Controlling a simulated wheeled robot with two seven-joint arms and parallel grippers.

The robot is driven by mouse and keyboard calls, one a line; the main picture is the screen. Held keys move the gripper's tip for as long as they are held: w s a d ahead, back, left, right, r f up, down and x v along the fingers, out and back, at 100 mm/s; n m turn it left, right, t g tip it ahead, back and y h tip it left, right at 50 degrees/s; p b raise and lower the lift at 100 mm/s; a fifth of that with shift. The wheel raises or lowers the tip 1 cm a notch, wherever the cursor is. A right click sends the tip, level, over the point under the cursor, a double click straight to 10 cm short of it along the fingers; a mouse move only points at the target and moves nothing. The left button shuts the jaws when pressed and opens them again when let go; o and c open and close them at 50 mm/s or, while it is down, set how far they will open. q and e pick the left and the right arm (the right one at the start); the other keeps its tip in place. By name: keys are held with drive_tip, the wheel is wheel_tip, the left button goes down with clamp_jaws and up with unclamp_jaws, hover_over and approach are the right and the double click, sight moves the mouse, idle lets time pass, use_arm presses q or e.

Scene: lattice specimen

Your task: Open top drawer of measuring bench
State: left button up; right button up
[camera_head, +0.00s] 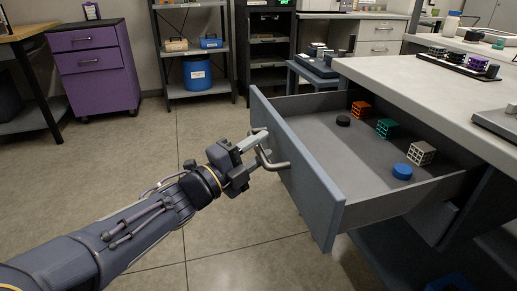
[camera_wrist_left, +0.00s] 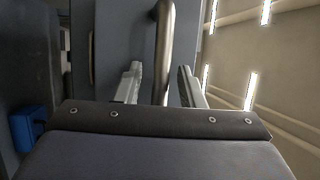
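The top drawer (camera_head: 310,185) of the measuring bench (camera_head: 430,88) stands pulled far out, its grey-blue front facing left in the head view. Its bar handle (camera_head: 278,165) curves out from that front. My left gripper (camera_head: 260,143) is at the handle. In the left wrist view, the fingers of my left gripper (camera_wrist_left: 160,82) stand on either side of the handle bar (camera_wrist_left: 164,45), with a visible gap on each side, so it is open around the bar. My right gripper is in neither view.
In the drawer lie orange (camera_head: 361,109), teal (camera_head: 387,128) and pale (camera_head: 421,153) lattice cubes, a black disc (camera_head: 343,120) and a blue disc (camera_head: 402,171). A purple cabinet (camera_head: 95,70) and shelves (camera_head: 195,50) stand behind. The floor left of the drawer is clear.

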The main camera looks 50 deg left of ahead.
use_arm(q)
drive_tip(key=s+f+p, duration=0.1)
drive_tip(key=s, duration=0.6)
drive_tip(key=shift+s+f, duration=0.2)
drive_tip(key=shift+s, duration=0.15)
drive_tip(key=shift+r, duration=0.1)
